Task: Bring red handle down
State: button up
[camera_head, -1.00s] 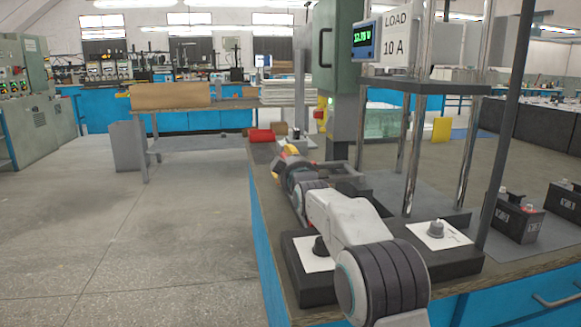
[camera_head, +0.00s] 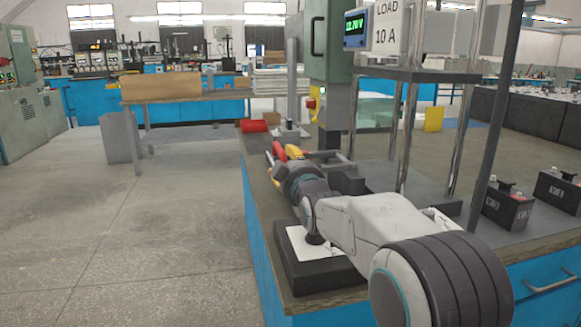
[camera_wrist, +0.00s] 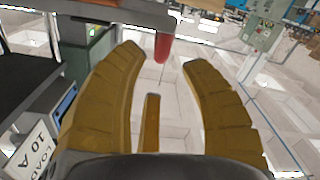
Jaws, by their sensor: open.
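The red handle (camera_wrist: 162,47) shows in the wrist view as a short red grip on the end of a grey bar. It lies ahead of the gap between the fingertips, near the top centre. My gripper (camera_wrist: 160,65) has its mustard-yellow fingers spread wide, with nothing between them. In the head view my gripper (camera_head: 288,152) is at the far end of my arm, low over the bench. A small red piece (camera_head: 277,152) shows beside the yellow fingers and seems to be the handle; my gripper partly hides that area. I cannot tell whether they touch.
The bench (camera_head: 262,228) carries a green machine column (camera_head: 328,45), a load display (camera_head: 355,28) and metal posts. A red object (camera_head: 254,126) lies at the bench's far end. Black batteries (camera_head: 507,208) stand at right. Open floor lies to the left.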

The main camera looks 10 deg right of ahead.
jog(key=shift+s, duration=0.7)
jog(key=s+r+m+g+p, duration=0.2)
jog(key=s+r+g+p, duration=0.2)
jog(key=s+p, duration=0.8)
jog(key=s+r+m+g+p, duration=0.1)
jog(key=s+r+g+p, duration=0.3)
jog(key=s+p, duration=0.8)
jog(key=s+d+r+m+g+p, duration=0.1)
jog(key=s+r+g+p, duration=0.4)
jog(key=s+p, duration=0.7)
jog(key=s+m+g, duration=0.1)
jog(key=s, duration=0.4)
jog(key=shift+s+m, duration=0.3)
jog(key=shift+d, duration=0.1)
